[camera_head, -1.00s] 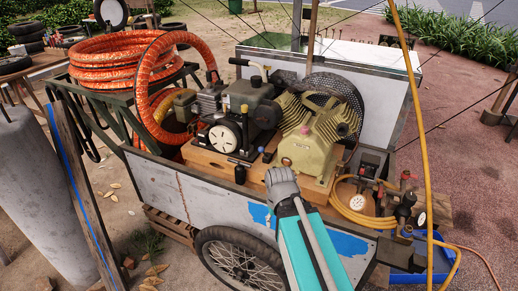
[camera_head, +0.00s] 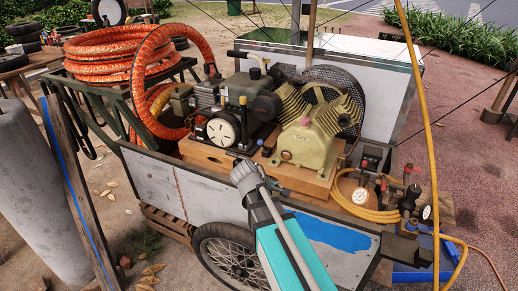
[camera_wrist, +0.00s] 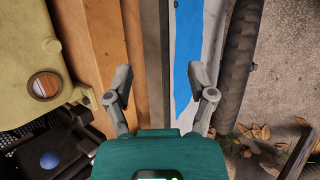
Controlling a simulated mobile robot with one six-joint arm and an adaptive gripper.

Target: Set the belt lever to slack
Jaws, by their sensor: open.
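The compressor on the cart has a tan ribbed pump (camera_head: 312,140) and a dark engine (camera_head: 240,110) on a wooden base. A bar with a black grip (camera_head: 237,55) sticks out at the back left of the engine; I cannot tell for sure whether it is the belt lever. A blue-topped knob stands in front of the engine; a blue knob (camera_wrist: 50,160) shows at the lower left of the wrist view. My gripper (camera_head: 243,171) is in front of the wooden base. In the wrist view my gripper (camera_wrist: 160,72) is open and empty above the cart's front edge.
A dark mesh belt guard (camera_head: 335,90) stands behind the pump. An orange hose coil (camera_head: 105,58) is at the left. Gauges (camera_head: 360,195), valves and a yellow hose (camera_head: 427,130) are at the right. The cart's front wall (camera_head: 165,185) and wheel (camera_head: 228,255) are below my gripper.

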